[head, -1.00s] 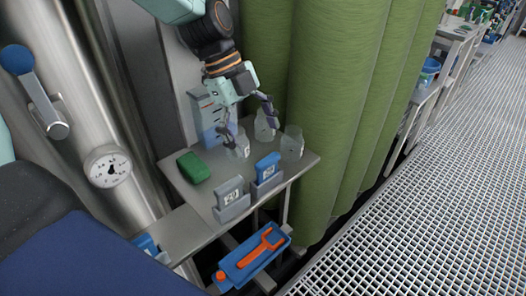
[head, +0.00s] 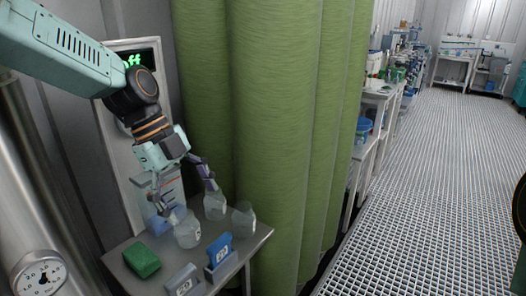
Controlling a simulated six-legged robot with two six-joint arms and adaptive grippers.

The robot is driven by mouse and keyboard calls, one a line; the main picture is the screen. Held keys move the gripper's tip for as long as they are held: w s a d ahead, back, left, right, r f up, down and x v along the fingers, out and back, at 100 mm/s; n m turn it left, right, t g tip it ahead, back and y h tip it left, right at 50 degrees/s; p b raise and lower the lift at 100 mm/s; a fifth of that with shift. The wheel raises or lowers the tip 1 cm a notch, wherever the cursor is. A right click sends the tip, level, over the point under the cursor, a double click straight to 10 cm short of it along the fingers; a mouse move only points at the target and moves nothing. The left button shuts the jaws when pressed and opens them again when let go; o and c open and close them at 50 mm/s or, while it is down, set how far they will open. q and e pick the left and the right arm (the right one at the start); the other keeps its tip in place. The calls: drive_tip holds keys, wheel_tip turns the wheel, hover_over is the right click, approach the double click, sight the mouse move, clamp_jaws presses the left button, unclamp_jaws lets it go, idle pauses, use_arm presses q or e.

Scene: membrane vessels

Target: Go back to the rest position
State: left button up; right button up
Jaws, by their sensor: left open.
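My left gripper (head: 190,198) hangs from the arm coming in from the upper left. Its dark fingers are spread wide and hold nothing. It is over the back of a small grey table (head: 250,246), close to several translucent bottles. One bottle (head: 187,232) stands in front of and just below the fingers. Another bottle (head: 215,207) stands behind, near the right fingertip, and a third bottle (head: 243,220) stands to the right. I cannot tell whether a fingertip touches a bottle. My right gripper is not in view.
A green block (head: 141,260), a blue holder (head: 219,250) and a grey holder (head: 184,281) are on the table. A green curtain (head: 275,120) hangs close on the right. A steel vessel with a gauge (head: 39,274) is at left. The grated floor (head: 430,200) is clear.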

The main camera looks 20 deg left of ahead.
sight(218, 241)
use_arm(q)
drive_tip(key=x, duration=1)
drive_tip(key=shift+f, duration=0.4)
drive_tip(key=shift+d+r, duration=0.1)
drive_tip(key=shift+d, duration=0.05)
